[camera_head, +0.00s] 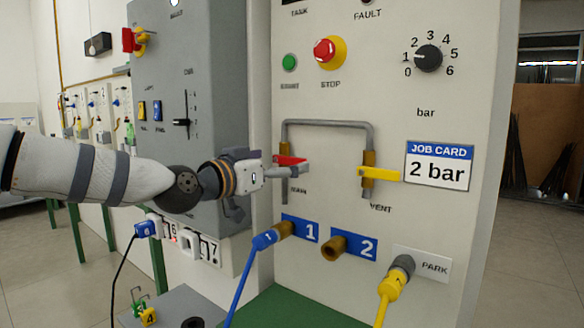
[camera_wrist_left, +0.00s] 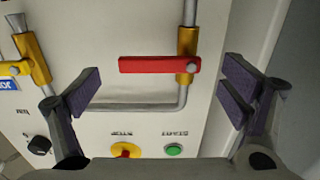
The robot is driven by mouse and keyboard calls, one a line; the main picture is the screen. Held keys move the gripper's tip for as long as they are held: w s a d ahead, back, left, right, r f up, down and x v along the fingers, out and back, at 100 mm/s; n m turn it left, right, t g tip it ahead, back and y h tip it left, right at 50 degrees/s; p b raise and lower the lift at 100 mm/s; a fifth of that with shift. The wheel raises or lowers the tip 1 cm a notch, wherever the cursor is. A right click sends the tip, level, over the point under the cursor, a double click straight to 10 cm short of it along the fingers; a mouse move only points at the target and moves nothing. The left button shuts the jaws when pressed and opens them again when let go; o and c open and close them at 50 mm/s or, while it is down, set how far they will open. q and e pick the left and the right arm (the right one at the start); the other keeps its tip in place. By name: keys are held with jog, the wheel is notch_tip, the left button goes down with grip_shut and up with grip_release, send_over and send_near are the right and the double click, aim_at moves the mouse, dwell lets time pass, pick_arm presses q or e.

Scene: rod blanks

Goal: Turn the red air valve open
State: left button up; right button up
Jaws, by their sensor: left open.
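The red valve handle (camera_head: 290,160) sits on the left leg of a grey pipe on the white panel, above a partly hidden label. In the left wrist view the red handle (camera_wrist_left: 150,65) lies crosswise to the pipe, on a brass body (camera_wrist_left: 187,45). My left gripper (camera_head: 290,172) is at the handle in the head view and partly covers the valve. In the left wrist view my left gripper (camera_wrist_left: 160,80) is open, with one finger on each side of the handle and visible gaps. My right gripper is not in view.
A yellow VENT handle (camera_head: 379,174) is to the right on the same pipe (camera_head: 330,124). The red STOP button (camera_head: 325,51), green button (camera_head: 289,62) and pressure dial (camera_head: 428,58) are above. Hose ports and a blue plug (camera_head: 265,240) are below. A grey cabinet (camera_head: 200,75) stands left.

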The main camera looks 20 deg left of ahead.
aim_at(288, 160)
pick_arm(q)
jog(key=x, duration=0.3)
jog(key=shift+w+d, duration=0.15)
jog(key=shift+w, duration=0.15)
jog(key=shift+r, duration=0.1)
jog(key=c, duration=1.7)
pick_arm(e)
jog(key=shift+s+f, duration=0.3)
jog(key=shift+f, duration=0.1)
